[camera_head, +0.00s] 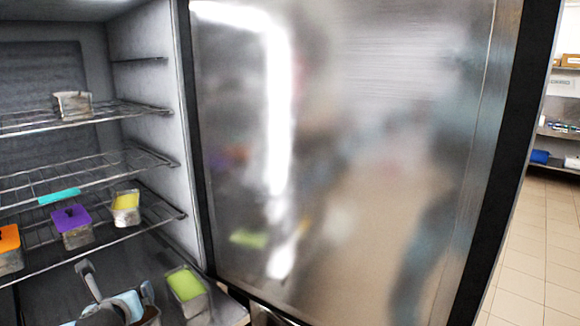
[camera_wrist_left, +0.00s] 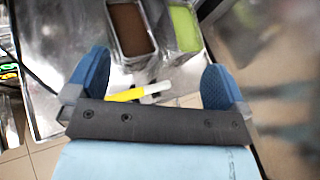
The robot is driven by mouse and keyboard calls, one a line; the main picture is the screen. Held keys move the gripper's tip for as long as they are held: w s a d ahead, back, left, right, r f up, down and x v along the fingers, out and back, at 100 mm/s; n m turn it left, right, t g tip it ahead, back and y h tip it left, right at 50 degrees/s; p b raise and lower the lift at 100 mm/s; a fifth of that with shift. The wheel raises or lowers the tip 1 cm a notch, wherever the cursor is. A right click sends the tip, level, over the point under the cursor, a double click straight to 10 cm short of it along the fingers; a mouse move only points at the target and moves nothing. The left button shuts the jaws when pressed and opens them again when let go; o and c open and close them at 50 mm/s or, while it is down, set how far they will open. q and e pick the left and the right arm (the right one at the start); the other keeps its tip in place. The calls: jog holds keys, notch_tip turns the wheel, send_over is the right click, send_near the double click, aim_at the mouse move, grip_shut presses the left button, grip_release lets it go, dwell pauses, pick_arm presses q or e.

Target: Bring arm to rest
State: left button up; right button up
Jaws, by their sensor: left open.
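My left gripper (camera_head: 116,279) is at the bottom left of the head view, in front of the open freezer's lower part. In the left wrist view its two blue fingertips (camera_wrist_left: 154,76) are spread wide and nothing is held between them. A metal pan with brown contents (camera_wrist_left: 130,28) and a pan with light green contents (camera_wrist_left: 184,28) lie beyond the fingers. The green one also shows in the head view (camera_head: 185,284). A yellow and white marker-like object (camera_wrist_left: 138,94) shows just past the gripper's palm. My right gripper is not in view.
The freezer's wire shelves (camera_head: 140,160) hold several metal pans, among them purple (camera_head: 72,218), yellow (camera_head: 126,202) and orange (camera_head: 9,240) ones. The large steel door (camera_head: 350,150) stands to the right of the opening. Tiled floor (camera_head: 535,250) is clear at far right.

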pick_arm(q)
jog(key=s+d+f+n+g+h, duration=0.1)
jog(key=s+d+f+n+h, duration=0.35)
jog(key=d+f, duration=0.35)
jog(key=s+d+f+n+h, duration=0.3)
jog(key=d+f+n, duration=0.3)
jog(key=f, duration=0.4)
jog(key=s+d+f+n, duration=0.1)
jog(key=s+f+n, duration=0.4)
jog(key=s+n, duration=0.3)
jog(key=s+f+n, duration=0.6)
jog(key=s+n, duration=0.2)
jog(key=shift+s+d+f+n, duration=0.2)
jog(key=shift+s+d+n, duration=0.15)
jog(key=shift+s+d, duration=0.05)
